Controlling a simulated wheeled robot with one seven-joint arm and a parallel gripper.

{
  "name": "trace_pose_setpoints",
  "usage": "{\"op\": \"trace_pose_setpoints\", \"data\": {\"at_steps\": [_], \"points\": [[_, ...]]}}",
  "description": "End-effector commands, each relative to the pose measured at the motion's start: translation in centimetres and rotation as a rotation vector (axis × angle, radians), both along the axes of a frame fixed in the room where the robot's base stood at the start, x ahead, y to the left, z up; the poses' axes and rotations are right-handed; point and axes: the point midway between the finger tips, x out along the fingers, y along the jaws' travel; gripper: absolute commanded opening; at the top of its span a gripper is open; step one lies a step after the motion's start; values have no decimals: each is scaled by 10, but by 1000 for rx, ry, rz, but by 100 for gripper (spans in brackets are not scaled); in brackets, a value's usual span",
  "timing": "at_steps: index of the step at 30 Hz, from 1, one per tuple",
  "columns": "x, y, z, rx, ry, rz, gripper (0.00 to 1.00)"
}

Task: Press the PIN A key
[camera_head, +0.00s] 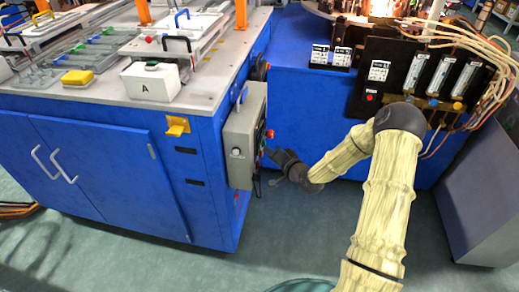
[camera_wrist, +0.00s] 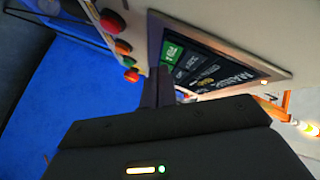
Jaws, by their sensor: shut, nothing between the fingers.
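A grey control box (camera_head: 240,140) is mounted on the side of the blue cabinet; its front panel faces right and shows only edge-on in the head view. In the wrist view its dark screen (camera_wrist: 205,68) is tilted, with lines of light text and a green key (camera_wrist: 172,52) at its left end. The lettering on the green key is too small to read surely, so I cannot tell if it is PIN A. My gripper (camera_head: 271,154) is beside the panel. In the wrist view its shut, empty fingers (camera_wrist: 158,72) are at the screen's left edge, near the green key; contact cannot be told.
Red, orange and green round buttons (camera_wrist: 123,46) stick out from the panel left of the screen. A blue bench with flow meters (camera_head: 437,76) and hoses stands at the right behind my arm. Open floor (camera_head: 300,225) lies below the gripper.

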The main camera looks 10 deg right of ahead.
Motion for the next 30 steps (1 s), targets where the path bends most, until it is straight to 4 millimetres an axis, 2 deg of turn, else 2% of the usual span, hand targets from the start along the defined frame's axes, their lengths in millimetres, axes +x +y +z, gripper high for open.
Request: {"op": "trace_pose_setpoints", "data": {"at_steps": [8,30], "points": [[2,8,0,1,0,1,0],[4,12,0,0,0,1,0]]}}
